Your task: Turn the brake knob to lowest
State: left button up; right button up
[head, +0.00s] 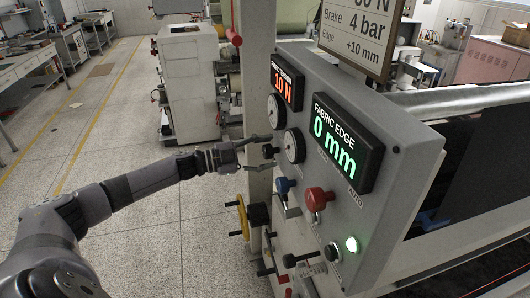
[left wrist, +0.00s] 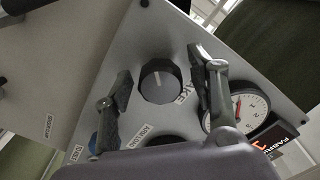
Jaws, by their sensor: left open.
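In the left wrist view, gaps show between the knob and both fingers. A gauge (left wrist: 237,112) with a red needle is partly behind the right finger. My right gripper is not in view.
The display (head: 336,140) reads 0 mm. A sign (head: 356,30) above lists brake 4 bar. Open floor lies left.

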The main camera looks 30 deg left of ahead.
pick_arm(q)
jog(key=shift+s, duration=0.1)
jog(key=v, duration=1.1)
jog(key=shift+s+a, duration=0.25)
jog(key=shift+s, duration=0.1)
dwell(0.4)
